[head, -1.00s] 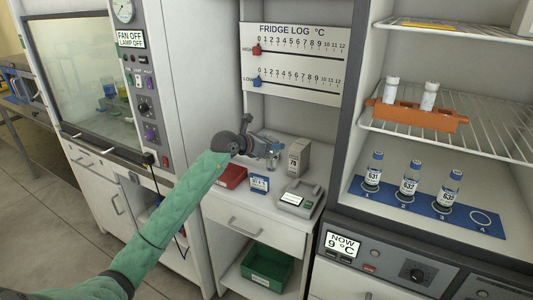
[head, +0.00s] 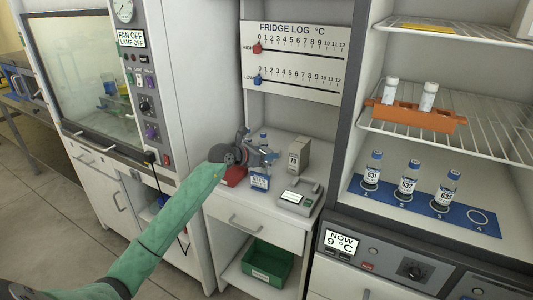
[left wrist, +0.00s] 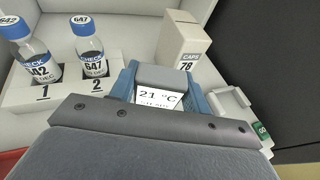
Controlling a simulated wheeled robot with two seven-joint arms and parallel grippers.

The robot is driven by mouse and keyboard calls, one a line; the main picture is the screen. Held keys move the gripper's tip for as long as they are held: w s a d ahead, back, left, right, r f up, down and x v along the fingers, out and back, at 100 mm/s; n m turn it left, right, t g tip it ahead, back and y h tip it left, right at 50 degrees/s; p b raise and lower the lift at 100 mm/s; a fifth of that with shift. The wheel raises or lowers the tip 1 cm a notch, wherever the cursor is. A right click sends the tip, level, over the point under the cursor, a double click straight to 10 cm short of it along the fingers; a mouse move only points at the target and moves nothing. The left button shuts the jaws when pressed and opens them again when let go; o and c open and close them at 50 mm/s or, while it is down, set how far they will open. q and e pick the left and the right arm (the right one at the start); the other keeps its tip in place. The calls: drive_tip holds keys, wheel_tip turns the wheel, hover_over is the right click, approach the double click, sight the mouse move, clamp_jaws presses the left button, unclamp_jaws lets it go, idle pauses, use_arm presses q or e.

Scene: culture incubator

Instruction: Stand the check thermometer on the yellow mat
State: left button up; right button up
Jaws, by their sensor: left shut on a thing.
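The check thermometer (head: 260,183) is a small block with a white display, on the counter below my left gripper. In the left wrist view its display (left wrist: 158,98) reads 21 °C. My left gripper (head: 262,169) is shut on it, with a blue finger on each side in the left wrist view (left wrist: 158,85). I cannot tell whether its base still touches the counter. A yellow strip, seemingly the yellow mat (head: 425,26), lies on the top shelf of the open fridge at the right. My right gripper is not in view.
Check bottles (left wrist: 90,45) in a white rack and a caps box (left wrist: 183,50) stand close behind the thermometer. A red tray (head: 233,176) is left, a grey device (head: 296,198) right. Below the mat's shelf are an orange rack (head: 415,116) and vials on a blue strip (head: 430,212).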

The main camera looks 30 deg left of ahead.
use_arm(q)
drive_tip(key=o, duration=1.1)
drive_tip(key=shift+c, duration=0.2)
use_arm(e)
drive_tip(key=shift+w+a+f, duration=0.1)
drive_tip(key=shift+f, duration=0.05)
use_arm(q)
drive_tip(key=shift+r, duration=0.1)
drive_tip(key=shift+s+a, duration=0.15)
drive_tip(key=shift+s, duration=0.1)
drive_tip(key=b+v, duration=0.2)
drive_tip(key=v, duration=0.9)
drive_tip(key=shift+r+b, duration=0.2)
drive_tip(key=shift+b, duration=0.15)
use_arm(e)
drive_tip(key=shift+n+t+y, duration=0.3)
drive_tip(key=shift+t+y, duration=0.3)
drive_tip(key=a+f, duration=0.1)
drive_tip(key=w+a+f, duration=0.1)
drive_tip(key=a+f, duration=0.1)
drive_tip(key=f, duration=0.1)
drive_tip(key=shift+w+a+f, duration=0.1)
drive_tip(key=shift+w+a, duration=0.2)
